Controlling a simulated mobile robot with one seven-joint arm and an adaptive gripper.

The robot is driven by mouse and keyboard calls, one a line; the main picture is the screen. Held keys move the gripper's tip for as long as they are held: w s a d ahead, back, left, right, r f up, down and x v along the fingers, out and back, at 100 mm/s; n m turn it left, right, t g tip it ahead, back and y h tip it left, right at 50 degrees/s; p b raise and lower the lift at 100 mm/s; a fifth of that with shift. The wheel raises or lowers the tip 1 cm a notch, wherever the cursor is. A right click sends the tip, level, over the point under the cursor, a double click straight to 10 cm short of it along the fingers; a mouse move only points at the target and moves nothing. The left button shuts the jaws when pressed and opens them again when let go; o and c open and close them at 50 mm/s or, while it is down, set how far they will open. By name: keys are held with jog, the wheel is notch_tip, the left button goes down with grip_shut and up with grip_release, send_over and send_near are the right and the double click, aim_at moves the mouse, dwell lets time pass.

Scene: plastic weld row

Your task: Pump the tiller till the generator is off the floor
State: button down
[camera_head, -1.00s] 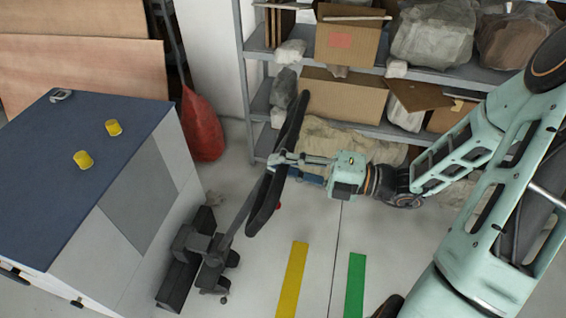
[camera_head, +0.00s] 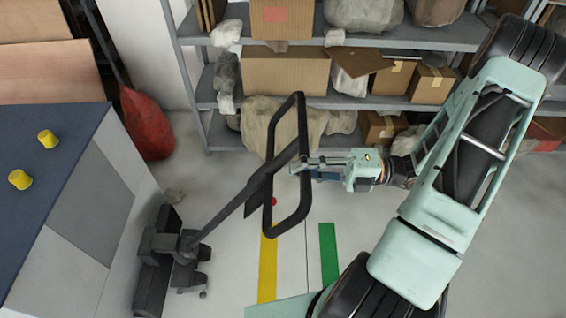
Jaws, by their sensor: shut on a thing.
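The tiller (camera_head: 240,205) is a dark bar with a rounded loop handle (camera_head: 268,205), leaning up and to the right from the pallet jack (camera_head: 175,250). My gripper (camera_head: 301,167) is shut on the right side of the loop handle, near its middle. The generator (camera_head: 80,215) is the large box with a dark blue top and grey and white sides at the left. The jack stands against its right side. The jack's forks and the generator's underside are hidden, so I cannot tell whether it touches the floor.
Two yellow caps (camera_head: 47,138) sit on the blue top. Shelves (camera_head: 200,98) with boxes stand behind, and a red sack (camera_head: 147,123) stands at the back left. Yellow (camera_head: 267,268) and green (camera_head: 328,253) stripes mark the clear floor.

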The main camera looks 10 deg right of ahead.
jog(key=s+d+f+b, duration=0.2)
jog(key=d+f+b, duration=0.6)
jog(key=d+f, duration=0.2)
jog(key=s+d+f+b, duration=0.2)
jog(key=d+f+b, duration=0.6)
jog(key=d+f, duration=0.3)
jog(key=shift+s+d+f+b, duration=0.15)
jog(key=shift+s+d+b, duration=0.25)
jog(key=shift+d, duration=0.2)
jog(key=w+a+r+p, duration=0.2)
jog(key=a+r+p, duration=0.6)
jog(key=r+p, duration=0.1)
jog(key=w+a+r+p, duration=0.2)
jog(key=a+r+p, duration=0.5)
jog(key=r+p, duration=0.2)
jog(key=w+a+r, duration=0.2)
jog(key=a+r, duration=0.3)
jog(key=a, duration=0.7)
jog(key=w+a+r, duration=0.3)
jog(key=a+r, duration=0.3)
jog(key=a, duration=0.6)
jog(key=w+a+r, duration=0.2)
jog(key=a+r, duration=0.3)
jog(key=a, duration=0.7)
jog(key=shift+w+r, duration=0.2)
jog(key=shift+w, duration=0.2)
